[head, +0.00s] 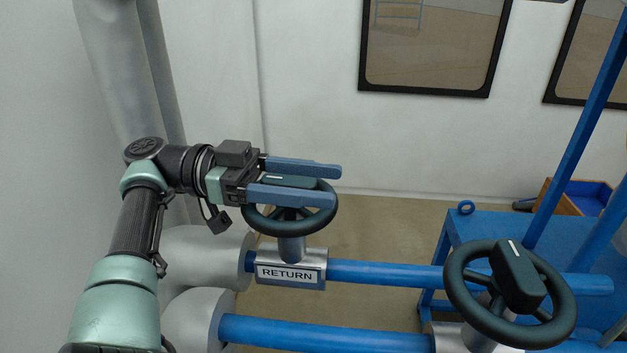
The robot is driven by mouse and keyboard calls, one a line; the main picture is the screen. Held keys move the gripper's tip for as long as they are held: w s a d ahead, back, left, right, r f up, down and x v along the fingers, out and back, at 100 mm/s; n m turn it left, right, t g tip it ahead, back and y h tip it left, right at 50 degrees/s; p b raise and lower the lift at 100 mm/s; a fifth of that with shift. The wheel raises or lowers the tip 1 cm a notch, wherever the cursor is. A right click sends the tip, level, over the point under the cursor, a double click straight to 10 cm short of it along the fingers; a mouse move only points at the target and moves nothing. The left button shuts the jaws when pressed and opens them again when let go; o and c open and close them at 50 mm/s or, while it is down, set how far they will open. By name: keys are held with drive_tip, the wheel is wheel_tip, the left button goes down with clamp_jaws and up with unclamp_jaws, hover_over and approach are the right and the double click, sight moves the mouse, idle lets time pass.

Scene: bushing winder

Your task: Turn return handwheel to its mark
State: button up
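The return handwheel (291,224) is a dark wheel standing on a metal valve body above the white RETURN label (287,274). My gripper (338,185) reaches in from the left over the top of this wheel. Its two blue fingers are spread apart, one on the far side and one on the near side of the dark hub bar (290,181). A light mark line shows on the hub bar between the fingers. I cannot tell whether the fingers touch the bar. The near finger hides part of the wheel, and no fixed mark is clearly visible.
A second dark handwheel (510,294) with a white line on its hub stands at the right. Blue pipes (385,273) run across the front. Floor is clear between.

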drive_tip(key=shift+r, duration=0.1)
wheel_tip(320, 180, up, 10)
drive_tip(key=shift+f+p, duration=0.1)
drive_tip(key=shift+p, duration=0.75)
